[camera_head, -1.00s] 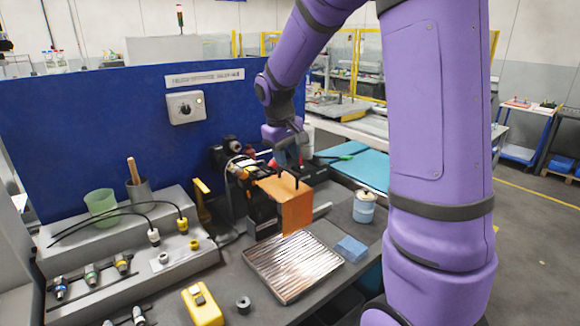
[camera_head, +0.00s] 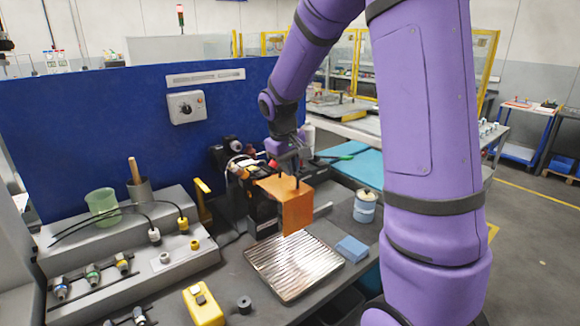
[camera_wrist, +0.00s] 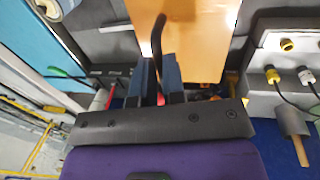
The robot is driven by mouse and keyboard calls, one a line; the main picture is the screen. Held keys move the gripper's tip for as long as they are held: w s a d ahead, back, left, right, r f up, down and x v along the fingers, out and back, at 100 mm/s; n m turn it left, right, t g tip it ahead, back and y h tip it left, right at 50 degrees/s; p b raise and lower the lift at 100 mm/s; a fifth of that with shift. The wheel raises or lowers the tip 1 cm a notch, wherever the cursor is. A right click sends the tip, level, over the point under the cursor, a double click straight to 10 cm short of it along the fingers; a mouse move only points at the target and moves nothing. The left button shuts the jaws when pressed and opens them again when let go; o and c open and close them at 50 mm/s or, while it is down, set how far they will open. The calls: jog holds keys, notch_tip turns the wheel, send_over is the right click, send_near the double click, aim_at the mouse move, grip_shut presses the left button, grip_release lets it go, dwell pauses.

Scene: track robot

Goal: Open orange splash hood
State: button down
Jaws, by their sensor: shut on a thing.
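The orange splash hood (camera_head: 297,207) hangs on the front of a dark machine (camera_head: 262,212) on the bench, its front face tilted toward the metal tray. A thin dark handle stands up from its top. My gripper (camera_head: 292,170) is above the hood, at this handle. In the wrist view, the orange hood (camera_wrist: 192,38) fills the top middle, and the curved dark handle (camera_wrist: 158,38) runs down between the two fingers of my gripper (camera_wrist: 157,75). The fingers are close together on the handle. The exact contact is partly hidden.
A ribbed metal tray (camera_head: 293,268) lies below the hood, with a blue block (camera_head: 352,249) and a tin (camera_head: 365,206) to its right. A yellow box (camera_head: 203,306) is at the front. A blue panel (camera_head: 90,120) stands behind. A grey stepped holder (camera_head: 180,250) is left.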

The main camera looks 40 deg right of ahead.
jog(key=d, duration=1.6)
jog(key=shift+w, duration=0.3)
jog(key=shift+d, duration=0.1)
jog(key=c, duration=1.2)
grip_release()
notch_tip(320, 180, up, 11)
jog(key=a, duration=0.2)
jog(key=shift+f, duration=0.15)
jog(key=shift+s+a, duration=0.1)
jog(key=shift+a, duration=0.05)
